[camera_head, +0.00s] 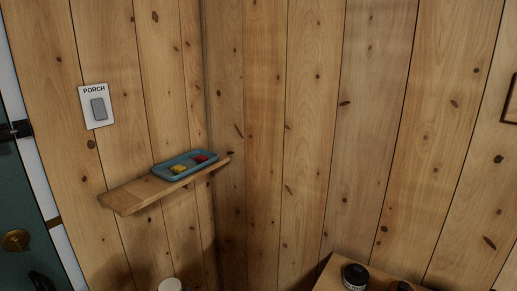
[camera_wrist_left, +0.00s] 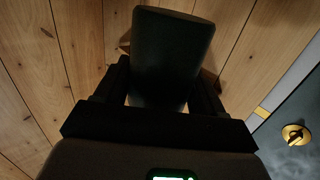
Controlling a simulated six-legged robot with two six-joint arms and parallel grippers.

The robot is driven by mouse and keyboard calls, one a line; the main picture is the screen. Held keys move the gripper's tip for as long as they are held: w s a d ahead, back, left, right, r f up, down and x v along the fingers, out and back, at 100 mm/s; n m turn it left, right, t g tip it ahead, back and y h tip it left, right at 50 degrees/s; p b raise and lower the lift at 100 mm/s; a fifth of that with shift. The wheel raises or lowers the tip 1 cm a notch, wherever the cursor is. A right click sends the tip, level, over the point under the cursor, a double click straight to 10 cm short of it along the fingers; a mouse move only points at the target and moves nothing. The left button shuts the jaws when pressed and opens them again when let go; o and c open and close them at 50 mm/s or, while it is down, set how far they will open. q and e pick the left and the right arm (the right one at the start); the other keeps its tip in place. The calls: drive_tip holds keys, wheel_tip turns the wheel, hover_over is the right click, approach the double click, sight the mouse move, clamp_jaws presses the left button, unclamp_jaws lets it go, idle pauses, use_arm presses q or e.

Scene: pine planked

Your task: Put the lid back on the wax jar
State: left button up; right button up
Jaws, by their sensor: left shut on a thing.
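In the wrist view my left gripper (camera_wrist_left: 160,84) is shut on a dark, smooth, slab-like thing (camera_wrist_left: 172,45) with rounded corners, which stands out past the fingers. I cannot tell what it is. In the head view a dark round jar (camera_head: 354,275) with a pale label stands on a wooden top at the bottom right. I cannot tell whether it is the wax jar or whether it has a lid. A second dark round thing (camera_head: 400,287) beside it is cut off by the frame edge. Neither gripper shows in the head view.
A wooden wall shelf (camera_head: 133,196) carries a blue tray (camera_head: 163,176) with a yellow and a red thing. A switch plate (camera_head: 98,105) marked PORCH is above. A dark green door (camera_head: 18,200) is at the left. A pale round thing (camera_head: 170,285) shows at the bottom edge.

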use_arm(q)
drive_tip(key=s+d+r+m+h, duration=0.1)
drive_tip(key=s+d+r+h, duration=0.1)
drive_tip(key=s+r, duration=0.1)
drive_tip(key=shift+s+d+r, duration=0.2)
drive_tip(key=shift+s+d, duration=0.15)
drive_tip(key=shift+s, duration=0.55)
